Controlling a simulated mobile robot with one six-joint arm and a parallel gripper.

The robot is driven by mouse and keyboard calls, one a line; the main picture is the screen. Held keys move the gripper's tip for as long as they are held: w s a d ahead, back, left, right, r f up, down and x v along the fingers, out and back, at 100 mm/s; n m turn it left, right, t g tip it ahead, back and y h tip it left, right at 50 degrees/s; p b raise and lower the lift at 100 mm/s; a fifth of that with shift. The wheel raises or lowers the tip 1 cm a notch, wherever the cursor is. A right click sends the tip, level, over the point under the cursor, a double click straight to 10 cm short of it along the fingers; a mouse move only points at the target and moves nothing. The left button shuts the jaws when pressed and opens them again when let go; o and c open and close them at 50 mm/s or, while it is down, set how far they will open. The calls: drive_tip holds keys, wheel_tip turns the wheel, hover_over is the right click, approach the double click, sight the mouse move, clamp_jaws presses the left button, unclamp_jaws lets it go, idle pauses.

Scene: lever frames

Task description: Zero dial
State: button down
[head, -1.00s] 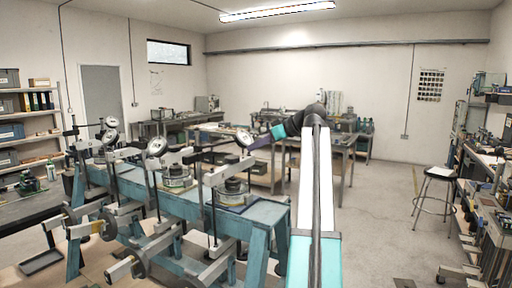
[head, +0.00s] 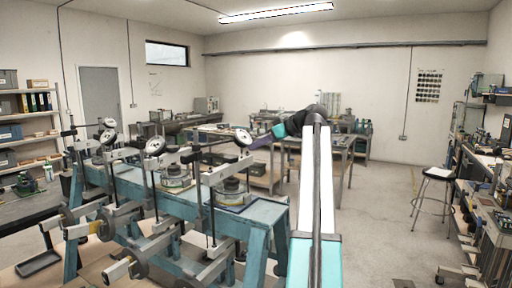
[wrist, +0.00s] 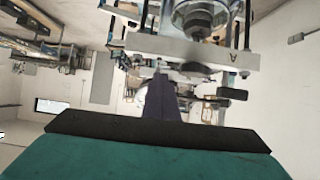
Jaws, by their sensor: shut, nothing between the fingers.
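Several dial gauges with white round faces stand on lever frames along a blue bench (head: 262,213). The nearest dial (head: 243,137) is tilted, at the top of the right-hand frame. Others are the middle dial (head: 155,145) and a left dial (head: 108,137). Their needles are too small to read. In the wrist view, my shut, empty gripper (wrist: 160,85) points toward a pale beam marked "A" (wrist: 190,47). No dial face is clear there.
A round cell (head: 232,190) sits on the bench below the nearest dial. Lever arms and weights hang along the bench front. A table (head: 342,148) stands behind my arm. A stool (head: 435,175) and cluttered shelving (head: 490,200) are at right; open floor lies between.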

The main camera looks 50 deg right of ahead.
drive_tip(key=shift+w+d+b, duration=0.2)
drive_tip(key=shift+d+b, duration=0.1)
drive_tip(key=shift+d, duration=0.45)
drive_tip(key=shift+w+d+r, duration=0.25)
drive_tip(key=shift+d, duration=0.2)
idle(0.6)
drive_tip(key=shift+s+d+f+b, duration=0.1)
drive_tip(key=shift+f+b, duration=0.05)
drive_tip(key=shift+b, duration=0.2)
drive_tip(key=shift+s+d+f, duration=0.1)
drive_tip(key=shift+s+f, duration=0.05)
drive_tip(key=shift+f, duration=0.05)
drive_tip(key=v, duration=0.4)
drive_tip(key=r+p+v, duration=0.1)
drive_tip(key=shift+r, duration=0.3)
idle(0.4)
